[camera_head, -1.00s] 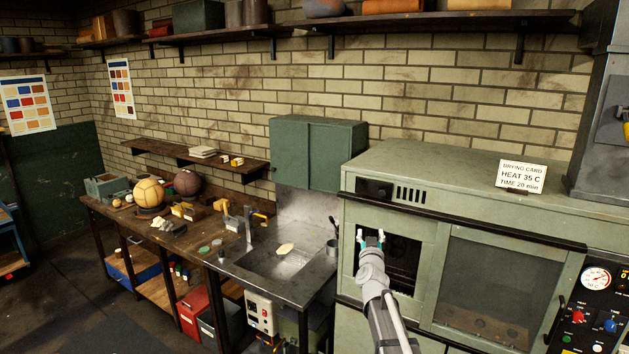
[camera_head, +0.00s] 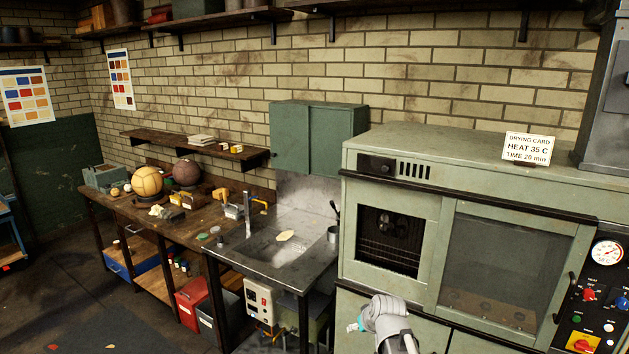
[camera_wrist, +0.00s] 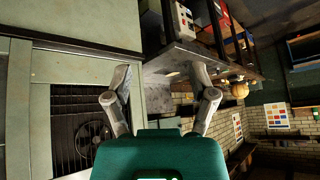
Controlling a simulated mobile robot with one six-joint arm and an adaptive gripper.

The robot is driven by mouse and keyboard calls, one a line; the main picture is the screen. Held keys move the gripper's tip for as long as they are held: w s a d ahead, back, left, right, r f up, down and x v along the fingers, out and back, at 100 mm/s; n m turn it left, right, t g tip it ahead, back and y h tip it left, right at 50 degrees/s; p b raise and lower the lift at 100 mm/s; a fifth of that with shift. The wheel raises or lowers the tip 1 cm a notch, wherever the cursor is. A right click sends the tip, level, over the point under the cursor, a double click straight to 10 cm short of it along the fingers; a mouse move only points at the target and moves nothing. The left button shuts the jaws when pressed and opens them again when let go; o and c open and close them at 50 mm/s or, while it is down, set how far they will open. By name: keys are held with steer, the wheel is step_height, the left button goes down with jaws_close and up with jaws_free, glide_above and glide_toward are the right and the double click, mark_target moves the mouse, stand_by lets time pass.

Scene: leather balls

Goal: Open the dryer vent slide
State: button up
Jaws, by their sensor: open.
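The green dryer (camera_head: 480,185) stands at the right. On its upper left front is a dark panel with a small knob (camera_head: 385,168), beside a row of dark vent slots (camera_head: 415,171). Which part is the slide, and how it is set, is too small to tell. Below it is a square opening with a fan (camera_head: 388,238), which also shows in the wrist view (camera_wrist: 80,125). My gripper (camera_head: 353,326) is low in front of the dryer, well below the vent and apart from it. In the wrist view my gripper (camera_wrist: 160,72) has its fingers spread, with nothing between them.
A metal sink bench (camera_head: 275,255) stands left of the dryer, with a wooden workbench holding leather balls (camera_head: 147,181) beyond it. A dark rail (camera_head: 470,200) runs across the dryer front below the vent. A drying card (camera_head: 527,148) stands on top. Gauges and switches (camera_head: 600,290) are at right.

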steer(key=s+d+f+m+g+h+b, duration=0.1)
steer(key=s+d+f+g, duration=0.1)
steer(key=s, duration=0.5)
steer(key=s+d+f+m+g+h+b, duration=0.1)
steer(key=s+d+f+g+b, duration=0.1)
steer(key=s+f+g, duration=0.2)
steer(key=s+f, duration=0.1)
steer(key=s, duration=0.2)
steer(key=shift+s, duration=0.35)
